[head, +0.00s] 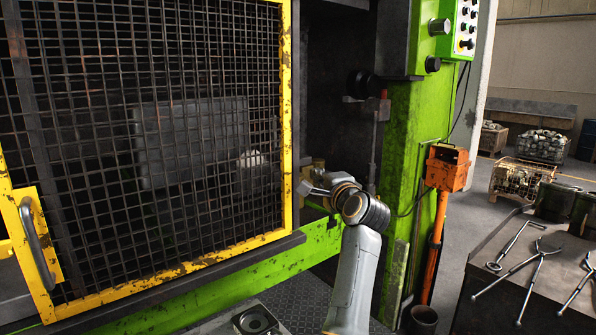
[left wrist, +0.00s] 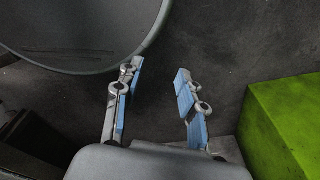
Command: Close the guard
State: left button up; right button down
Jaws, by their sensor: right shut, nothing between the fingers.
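The guard (head: 287,110) is a yellow-framed black mesh panel filling the left and middle of the head view. Its grey handle (head: 37,243) is on a yellow plate at the lower left. A dark gap shows between its right edge and the green press column (head: 405,150). My right gripper (head: 308,187) is shut and empty, close beside the lower part of the guard's right edge; I cannot tell whether it touches. My left gripper (left wrist: 158,76) shows only in the left wrist view, open and empty, with blue finger pads.
An orange box on a post (head: 447,167) stands right of the column. A workbench (head: 482,300) with tongs is at the lower right. A control panel (head: 466,28) is at the top. A round grey object (left wrist: 80,60) and a green block (left wrist: 285,125) flank the left gripper.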

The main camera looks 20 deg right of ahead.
jog(key=w+a+p, duration=0.2)
jog(key=w, duration=0.1)
jog(key=w+p, duration=0.1)
jog(key=shift+w+a, duration=0.15)
jog(key=shift+a, duration=0.25)
jog(key=shift+s+a+r, duration=0.1)
jog(key=shift+s+a, duration=0.25)
jog(key=shift+a, duration=0.3)
pick_arm(q)
jog(key=r, duration=0.1)
jog(key=s+r, duration=0.1)
jog(key=r, duration=0.1)
jog(key=shift+s+a+r, duration=0.1)
jog(key=shift+s+r, duration=0.15)
jog(key=shift+r, duration=0.05)
pick_arm(e)
jog(key=shift+d, duration=0.1)
pick_arm(q)
jog(key=shift+w, duration=0.15)
pick_arm(e)
jog(key=shift+w, duration=0.1)
